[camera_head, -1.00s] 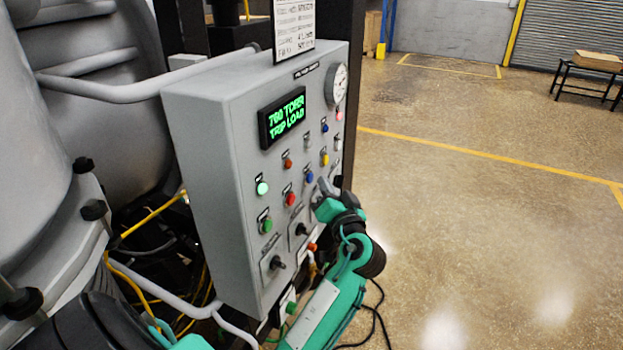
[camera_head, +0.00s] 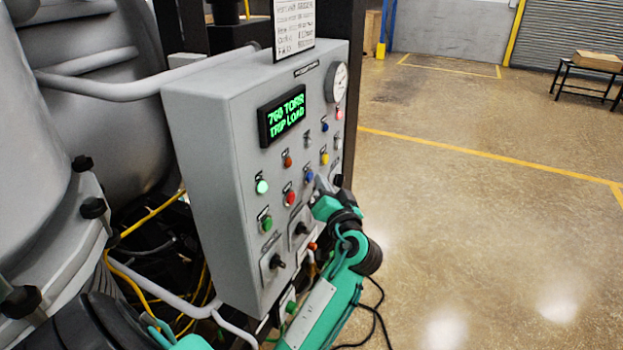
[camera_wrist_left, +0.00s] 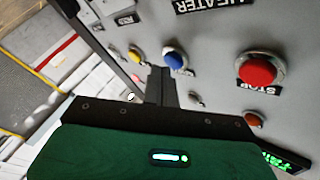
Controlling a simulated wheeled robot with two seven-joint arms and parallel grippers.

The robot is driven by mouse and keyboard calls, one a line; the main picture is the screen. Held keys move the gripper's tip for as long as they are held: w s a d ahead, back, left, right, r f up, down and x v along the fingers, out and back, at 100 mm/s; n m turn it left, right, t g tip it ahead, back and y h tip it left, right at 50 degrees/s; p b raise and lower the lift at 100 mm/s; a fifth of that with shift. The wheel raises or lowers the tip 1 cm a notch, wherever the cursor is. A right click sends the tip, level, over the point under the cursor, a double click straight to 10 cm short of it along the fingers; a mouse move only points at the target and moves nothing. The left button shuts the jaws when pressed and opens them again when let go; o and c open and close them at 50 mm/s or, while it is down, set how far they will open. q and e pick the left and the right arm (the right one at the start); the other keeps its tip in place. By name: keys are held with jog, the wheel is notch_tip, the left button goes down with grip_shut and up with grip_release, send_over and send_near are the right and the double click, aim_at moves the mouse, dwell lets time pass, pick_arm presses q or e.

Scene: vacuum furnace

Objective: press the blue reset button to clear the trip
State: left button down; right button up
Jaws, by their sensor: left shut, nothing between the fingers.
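The grey control panel (camera_head: 215,190) carries a lit display (camera_head: 283,116) reading "760 TORR TRIP LOAD". A blue button (camera_head: 309,177) sits between a red button (camera_head: 290,198) and a yellow button (camera_head: 324,158); its label is not readable. Another blue button (camera_head: 325,127) is higher up. My left gripper (camera_head: 320,184) is shut and empty, its tip close to the lower blue button. In the left wrist view the shut fingertips (camera_wrist_left: 160,72) are just beside the blue button (camera_wrist_left: 175,60); contact cannot be told. My right gripper is not in view.
A red button labelled STOP (camera_wrist_left: 257,71) and a yellow button (camera_wrist_left: 134,57) flank the blue one. Black selector knobs (camera_head: 300,228) are below. A gauge (camera_head: 337,82) is at the panel's upper right. Yellow cables (camera_head: 150,215) hang left. The floor right is open.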

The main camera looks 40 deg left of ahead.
pick_arm(q)
jog(key=shift+s+a, duration=0.1)
jog(key=shift+a, duration=0.35)
dwell(0.6)
jog(key=shift+d, duration=0.1)
jog(key=shift+w+d+b, duration=0.2)
jog(key=shift+d+b, duration=0.35)
jog(key=shift+d, duration=0.15)
jog(key=d+b, duration=0.1)
jog(key=d, duration=0.1)
jog(key=w+d+b, duration=0.1)
jog(key=d, duration=0.2)
jog(key=shift+w, duration=0.1)
dwell(0.4)
jog(key=shift+a, duration=0.1)
dwell(0.5)
